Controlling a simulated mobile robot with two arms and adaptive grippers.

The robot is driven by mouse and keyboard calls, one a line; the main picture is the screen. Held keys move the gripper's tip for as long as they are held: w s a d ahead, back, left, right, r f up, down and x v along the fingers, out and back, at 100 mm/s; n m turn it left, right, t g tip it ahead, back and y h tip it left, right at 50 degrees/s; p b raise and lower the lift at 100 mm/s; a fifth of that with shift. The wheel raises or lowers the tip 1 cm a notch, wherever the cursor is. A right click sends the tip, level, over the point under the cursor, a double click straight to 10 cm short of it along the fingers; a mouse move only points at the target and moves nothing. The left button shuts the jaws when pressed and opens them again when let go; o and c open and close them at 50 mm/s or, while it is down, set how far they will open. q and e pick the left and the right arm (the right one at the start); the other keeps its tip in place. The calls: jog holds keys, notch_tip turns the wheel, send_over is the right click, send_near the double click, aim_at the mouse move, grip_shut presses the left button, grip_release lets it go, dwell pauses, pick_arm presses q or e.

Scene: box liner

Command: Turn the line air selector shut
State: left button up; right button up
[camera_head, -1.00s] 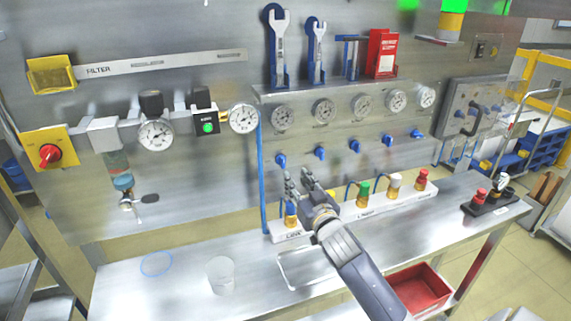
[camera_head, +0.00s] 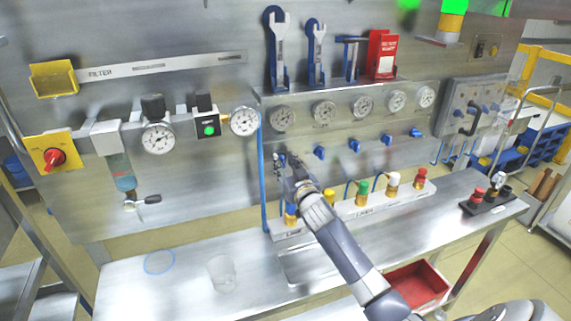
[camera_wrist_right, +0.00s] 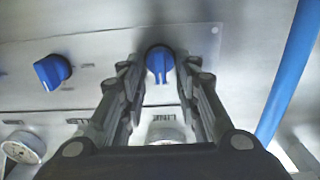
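My right gripper (camera_head: 285,161) is up at the leftmost blue knob of the row on the steel panel, and mostly hides it in the head view. In the right wrist view this blue knob (camera_wrist_right: 159,64) sits between the two fingers of the gripper (camera_wrist_right: 160,75), its grip ridge running up and down in the picture. The fingers stand apart on either side; a gap seems to show, and contact cannot be made out. A label below the knob is too blurred to read surely. My left gripper is not in view.
A neighbouring blue knob (camera_wrist_right: 53,71) is turned at a slant. A blue hose (camera_head: 262,180) runs down just left of the gripper. Gauges (camera_head: 282,118) sit above the knobs. Below, a white rack (camera_head: 345,212) holds coloured fittings on the steel bench (camera_head: 190,285).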

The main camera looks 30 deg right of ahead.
grip_shut()
jog(key=shift+n, duration=0.3)
jog(key=n, duration=0.6)
jog(key=shift+a+f, duration=0.1)
jog(key=shift+a, duration=0.2)
jog(key=n, duration=1.1)
jog(key=shift+w+a+f, duration=0.1)
jog(key=shift+a+f, duration=0.1)
jog(key=shift+f, duration=0.2)
jog(key=shift+n, duration=0.3)
